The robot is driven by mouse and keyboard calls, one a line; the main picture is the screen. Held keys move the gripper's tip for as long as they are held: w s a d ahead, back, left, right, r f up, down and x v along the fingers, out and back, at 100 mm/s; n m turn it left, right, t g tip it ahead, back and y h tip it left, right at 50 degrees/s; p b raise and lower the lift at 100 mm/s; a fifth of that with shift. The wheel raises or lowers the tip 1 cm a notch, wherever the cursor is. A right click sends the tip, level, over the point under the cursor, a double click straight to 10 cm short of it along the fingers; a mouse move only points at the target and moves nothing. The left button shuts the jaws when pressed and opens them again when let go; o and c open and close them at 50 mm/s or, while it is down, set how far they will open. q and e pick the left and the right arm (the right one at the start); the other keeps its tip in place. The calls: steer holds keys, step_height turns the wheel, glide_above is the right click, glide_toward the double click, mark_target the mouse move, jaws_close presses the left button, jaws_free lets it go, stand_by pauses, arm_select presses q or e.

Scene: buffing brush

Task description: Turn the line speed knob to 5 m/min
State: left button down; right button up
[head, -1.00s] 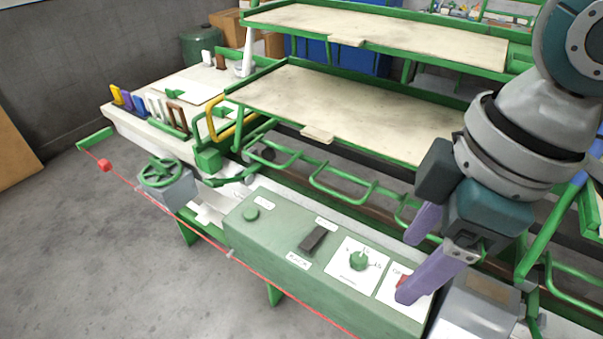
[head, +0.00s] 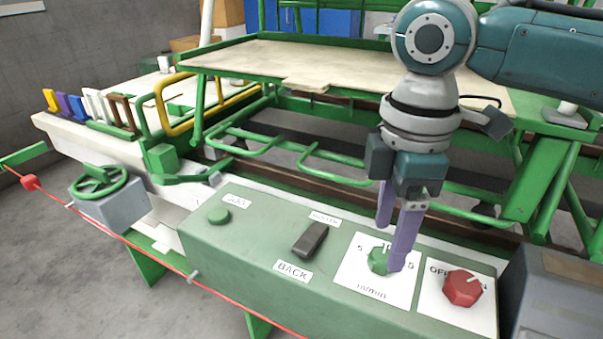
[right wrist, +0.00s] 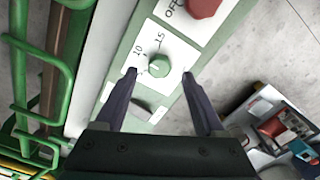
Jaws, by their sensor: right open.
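The green line speed knob (head: 376,262) sits on a white dial plate (head: 362,284) marked m/min, on the green control panel (head: 240,254). In the right wrist view the knob (right wrist: 158,66) shows with the numbers 10 and 15 beside it. Its pale pointer mark seems to face the 10 side; the exact setting is too small to read. My right gripper (head: 391,247) is open and empty, pointing down over the knob. In the right wrist view its purple fingers (right wrist: 160,76) lie to either side of the knob; I cannot tell whether they touch it. My left gripper is not in view.
A red OFF-marked knob (head: 462,288) sits close right of the dial. A dark switch (head: 310,240) and a green button (head: 218,214) lie to its left. Green tube rails (head: 335,168) run behind the panel. A red cord (head: 130,248) passes in front, near a handwheel (head: 98,182).

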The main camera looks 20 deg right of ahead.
mark_target(384, 255)
steer(key=shift+f+b, duration=0.35)
steer(key=shift+f, duration=1.45)
steer(key=shift+c, duration=0.2)
jaws_close()
